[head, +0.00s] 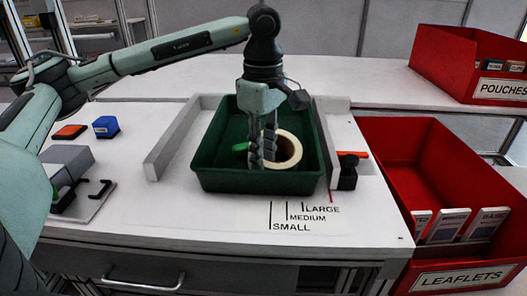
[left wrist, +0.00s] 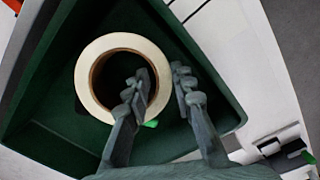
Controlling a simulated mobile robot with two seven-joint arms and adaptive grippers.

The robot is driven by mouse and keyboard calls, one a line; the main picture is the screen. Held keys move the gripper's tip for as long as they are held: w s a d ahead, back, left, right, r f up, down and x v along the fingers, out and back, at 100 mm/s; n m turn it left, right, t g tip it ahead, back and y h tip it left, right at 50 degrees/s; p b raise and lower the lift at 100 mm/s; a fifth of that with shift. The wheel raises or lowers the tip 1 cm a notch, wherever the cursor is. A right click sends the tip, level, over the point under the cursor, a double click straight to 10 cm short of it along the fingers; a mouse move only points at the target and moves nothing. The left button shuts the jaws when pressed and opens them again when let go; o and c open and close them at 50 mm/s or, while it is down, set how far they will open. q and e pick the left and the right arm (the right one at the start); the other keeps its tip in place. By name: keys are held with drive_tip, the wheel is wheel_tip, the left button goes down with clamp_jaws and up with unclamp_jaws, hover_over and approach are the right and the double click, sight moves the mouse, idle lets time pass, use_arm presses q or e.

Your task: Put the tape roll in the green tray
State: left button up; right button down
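The green tray (head: 220,181) stands on the white table in the middle of the head view. The cream tape roll (head: 292,150) is inside the tray's outline, and in the left wrist view the tape roll (left wrist: 88,88) shows its round hole. My left gripper (head: 262,150) points down into the tray. In the left wrist view my left gripper (left wrist: 163,82) has one finger over the hole and one outside the ring, close on the roll's wall. I cannot tell whether the roll touches the tray floor. My right gripper is not in view.
White rails (head: 172,143) flank the tray. A red leaflets bin (head: 400,160) is at the right and a red pouches bin (head: 440,60) at the back right. Blue (head: 106,127) and orange (head: 69,132) blocks lie at the left. The table front is clear.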

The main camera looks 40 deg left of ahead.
use_arm(q)
drive_tip(key=shift+o, duration=0.7)
drive_tip(key=shift+r, duration=0.15)
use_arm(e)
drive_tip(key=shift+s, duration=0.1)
